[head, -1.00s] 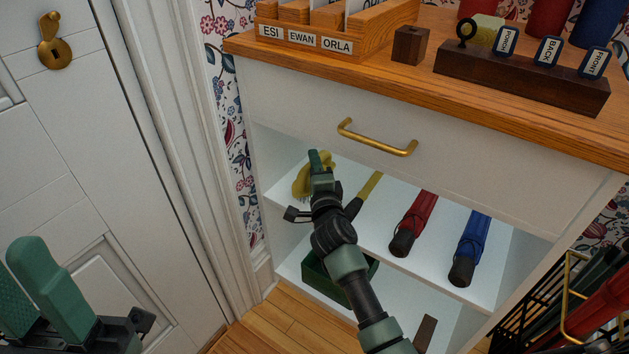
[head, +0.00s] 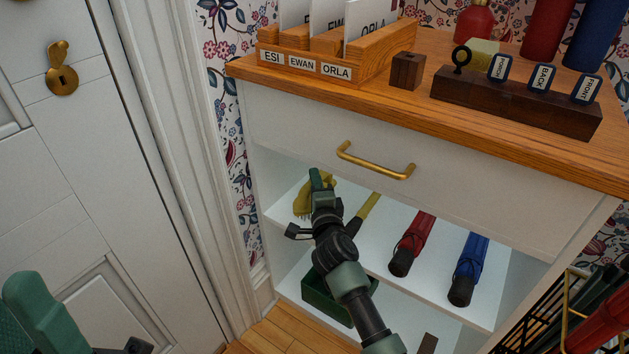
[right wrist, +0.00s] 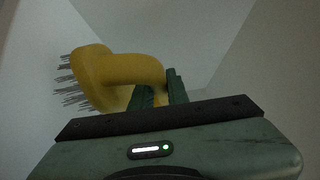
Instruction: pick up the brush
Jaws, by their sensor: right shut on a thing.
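The yellow brush (head: 301,201) is at the left end of the white open shelf under the drawer. Its thick curved handle and grey bristles show in the right wrist view (right wrist: 95,72), bristles pointing left. My right gripper (head: 315,178) reaches into the shelf; its green fingers (right wrist: 161,92) are shut on the brush's handle in the right wrist view. My gripper and arm hide part of the brush in the head view. I cannot tell whether the brush touches the shelf. My left gripper (head: 22,318) is at the lower left, partly cut off, with its fingers apart and nothing between them.
A yellow rolled item (head: 368,206), a red umbrella (head: 413,242) and a blue umbrella (head: 469,266) lie right of my right arm. The drawer with a brass handle (head: 374,165) is above. A green box (head: 325,301) stands below. A white door (head: 95,200) is left.

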